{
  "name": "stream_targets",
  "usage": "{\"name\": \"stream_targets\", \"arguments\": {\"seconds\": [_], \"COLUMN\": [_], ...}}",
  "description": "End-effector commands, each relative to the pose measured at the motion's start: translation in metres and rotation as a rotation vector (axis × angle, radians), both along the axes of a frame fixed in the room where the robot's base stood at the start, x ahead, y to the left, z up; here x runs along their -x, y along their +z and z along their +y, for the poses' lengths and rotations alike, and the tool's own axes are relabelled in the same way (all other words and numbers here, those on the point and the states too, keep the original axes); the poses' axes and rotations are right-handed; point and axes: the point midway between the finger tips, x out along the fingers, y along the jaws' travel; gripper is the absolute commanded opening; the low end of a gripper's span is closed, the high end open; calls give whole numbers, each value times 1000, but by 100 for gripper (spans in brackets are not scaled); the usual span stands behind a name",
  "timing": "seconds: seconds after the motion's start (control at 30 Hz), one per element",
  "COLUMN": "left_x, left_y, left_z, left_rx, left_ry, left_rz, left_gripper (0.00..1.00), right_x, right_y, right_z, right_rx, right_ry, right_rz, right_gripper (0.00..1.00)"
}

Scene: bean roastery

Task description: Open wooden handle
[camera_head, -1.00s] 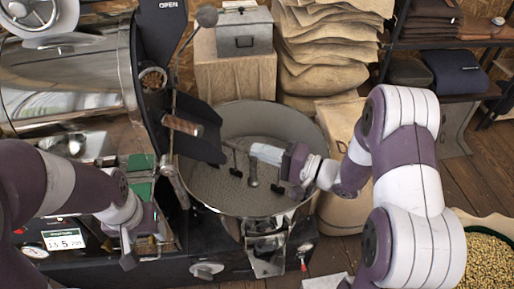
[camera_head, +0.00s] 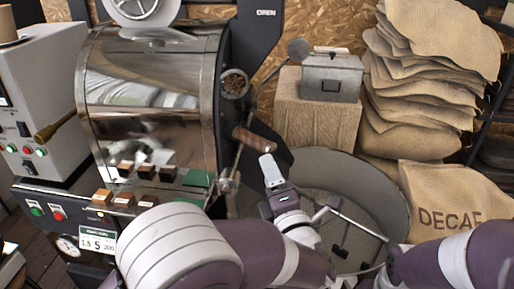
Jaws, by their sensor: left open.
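The wooden handle (camera_head: 250,139) is a short brown cylinder on the front of the roaster (camera_head: 150,85), beside a dark flap and a metal lever. My left gripper (camera_head: 270,165) is open just below and right of the handle, its pale finger pointing up near the handle's right end. I cannot tell whether it touches the handle. My left arm comes in from the bottom left, in front of the control panel. My right arm (camera_head: 455,265) is at the lower right, and its gripper does not show.
A round cooling tray (camera_head: 385,190) with stirring arms lies right of my left gripper. A grey metal box (camera_head: 332,75) stands on a burlap-covered block behind it. Stacked sacks (camera_head: 420,75) and a DECAF sack (camera_head: 450,190) are at the right. A white machine (camera_head: 35,100) stands at the left.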

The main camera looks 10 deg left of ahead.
Motion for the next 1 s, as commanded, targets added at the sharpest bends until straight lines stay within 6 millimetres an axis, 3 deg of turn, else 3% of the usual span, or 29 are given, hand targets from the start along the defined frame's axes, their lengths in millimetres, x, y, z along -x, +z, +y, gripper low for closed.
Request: {"name": "stream_targets", "arguments": {"seconds": [0.2, 0.4, 0.6, 0.9, 1.0], "left_x": [-48, -81, -96, -98, -98], "left_y": [10, 15, 16, 16, 16], "left_z": [23, 38, 44, 45, 45], "left_rx": [-3, -4, -5, -5, -5], "left_ry": [4, 1, 0, -1, -1], "left_rz": [2, 3, 4, 4, 4], "left_gripper": [59, 59, 59, 59, 27], "right_x": [-1, -1, -1, -1, -1], "right_y": [11, 15, 17, 17, 17], "right_z": [0, -1, -1, -1, -1], "right_rx": [1, 1, 2, 2, 2], "right_ry": [-1, -2, -2, -2, -2], "right_rz": [-2, -2, -3, -3, -3], "right_gripper": [0, 0, 0, 0, 0]}}
